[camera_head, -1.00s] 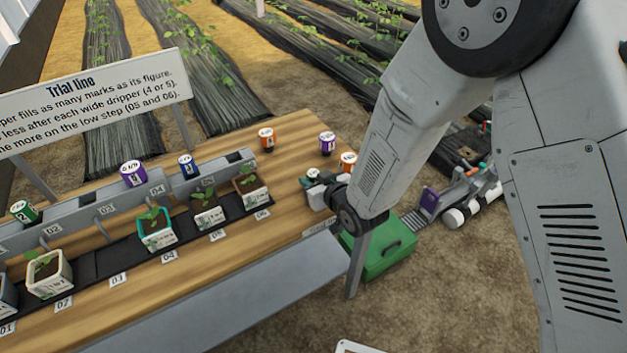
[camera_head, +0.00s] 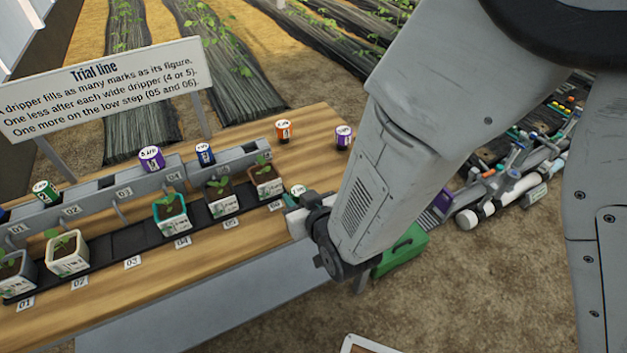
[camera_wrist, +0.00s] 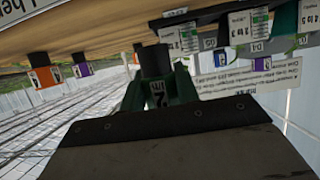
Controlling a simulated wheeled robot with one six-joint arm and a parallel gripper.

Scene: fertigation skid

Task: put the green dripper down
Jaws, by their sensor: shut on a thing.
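My gripper (camera_head: 299,203) is over the front right part of the wooden bench (camera_head: 245,235), just right of the pot at 06. It is shut on a green dripper (camera_head: 298,190) with a pale top. In the wrist view the held green dripper (camera_wrist: 157,92) shows a figure 2 and a dark upper end between the jaws. I cannot tell whether it touches the bench. Another green dripper (camera_head: 46,191) sits on the grey rail (camera_head: 110,190) near 01 and 02.
A purple dripper (camera_head: 151,158) and a blue dripper (camera_head: 205,154) sit on the rail. An orange dripper (camera_head: 283,130) and a purple dripper (camera_head: 343,137) stand at the bench's back right. Potted seedlings line the black strip. A green box (camera_head: 405,248) is beside the bench.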

